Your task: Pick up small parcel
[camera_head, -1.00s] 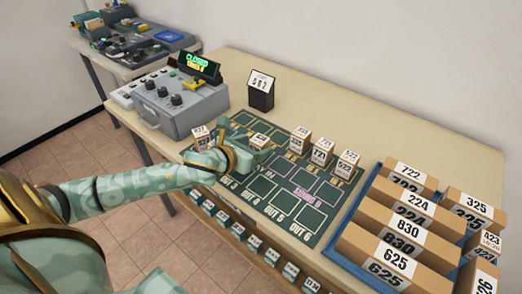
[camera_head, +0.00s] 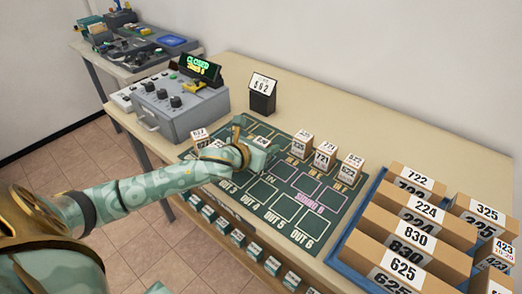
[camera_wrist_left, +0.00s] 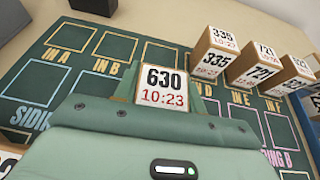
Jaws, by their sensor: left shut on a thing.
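A small brown parcel with a white label reading 630 and 10:23 (camera_wrist_left: 162,87) is between the fingers of my left gripper (camera_wrist_left: 150,108). In the head view, the left gripper (camera_head: 243,150) is shut on this parcel (camera_head: 261,142) over the upper row of the green mat (camera_head: 235,187). The gripper hides most of the parcel's sides. I cannot tell whether its base touches the mat. My right gripper is not in view.
Three small parcels (camera_head: 325,154) stand to the right on the mat, and another (camera_head: 198,135) stands left of the gripper. A blue tray (camera_head: 352,262) holds large boxes. A grey control box (camera_head: 180,105) and black number sign (camera_head: 262,98) stand behind. The mat's lower squares look empty.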

